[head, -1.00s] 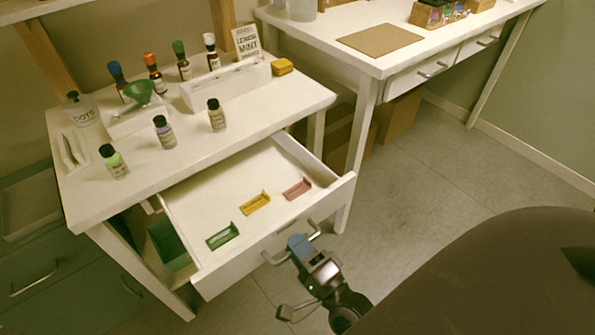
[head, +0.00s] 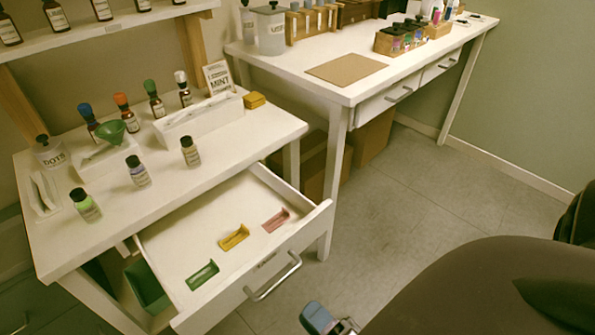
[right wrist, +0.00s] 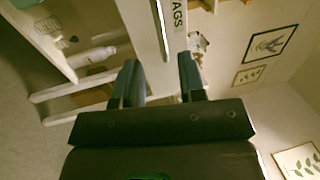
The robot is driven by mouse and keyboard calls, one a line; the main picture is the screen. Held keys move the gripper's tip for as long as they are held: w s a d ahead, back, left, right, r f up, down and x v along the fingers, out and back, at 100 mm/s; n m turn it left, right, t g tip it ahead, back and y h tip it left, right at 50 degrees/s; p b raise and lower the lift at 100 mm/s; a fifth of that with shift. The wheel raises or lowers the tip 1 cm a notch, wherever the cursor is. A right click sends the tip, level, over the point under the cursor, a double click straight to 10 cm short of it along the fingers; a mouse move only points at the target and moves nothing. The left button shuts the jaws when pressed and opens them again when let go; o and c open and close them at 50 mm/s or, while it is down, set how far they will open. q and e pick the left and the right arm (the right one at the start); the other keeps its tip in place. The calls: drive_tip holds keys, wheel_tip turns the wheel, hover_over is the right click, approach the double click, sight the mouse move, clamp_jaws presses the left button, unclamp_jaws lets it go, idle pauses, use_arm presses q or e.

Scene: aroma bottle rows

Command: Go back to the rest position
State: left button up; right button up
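My right gripper (head: 325,318) shows only in part at the bottom edge of the head view, below and apart from the handle (head: 273,279) of the open drawer. In the right wrist view its two dark fingers (right wrist: 158,82) are spread, with nothing held between them. My left gripper is in neither view. The white drawer (head: 295,240) stands pulled out under the left table. In it lie a green holder (head: 202,275), a yellow holder (head: 234,237) and a pink holder (head: 276,221) in a slanting row.
The white left table (head: 240,130) carries several small bottles, a green funnel (head: 111,131) and a white rack (head: 198,122). A second white table (head: 290,62) stands at the back with a brown board (head: 346,69). Grey floor (head: 420,190) is free to the right.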

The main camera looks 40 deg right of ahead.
drive_tip(key=shift+s+f, duration=0.15)
drive_tip(key=shift+s, duration=0.65)
use_arm(q)
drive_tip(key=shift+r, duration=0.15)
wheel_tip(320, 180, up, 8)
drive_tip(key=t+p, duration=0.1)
drive_tip(key=p, duration=0.8)
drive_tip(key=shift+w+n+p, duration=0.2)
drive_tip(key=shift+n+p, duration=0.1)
drive_tip(key=shift+p, duration=0.05)
use_arm(e)
drive_tip(key=s+d+r+n+g, duration=0.1)
drive_tip(key=d+n+g, duration=0.2)
drive_tip(key=n, duration=0.6)
drive_tip(key=s+d+r+n+g, duration=0.2)
drive_tip(key=n+g, duration=0.4)
drive_tip(key=n, duration=0.3)
drive_tip(key=shift+s+d+n+h, duration=0.3)
drive_tip(key=shift+d+n+h, duration=0.1)
drive_tip(key=shift+d, duration=0.35)
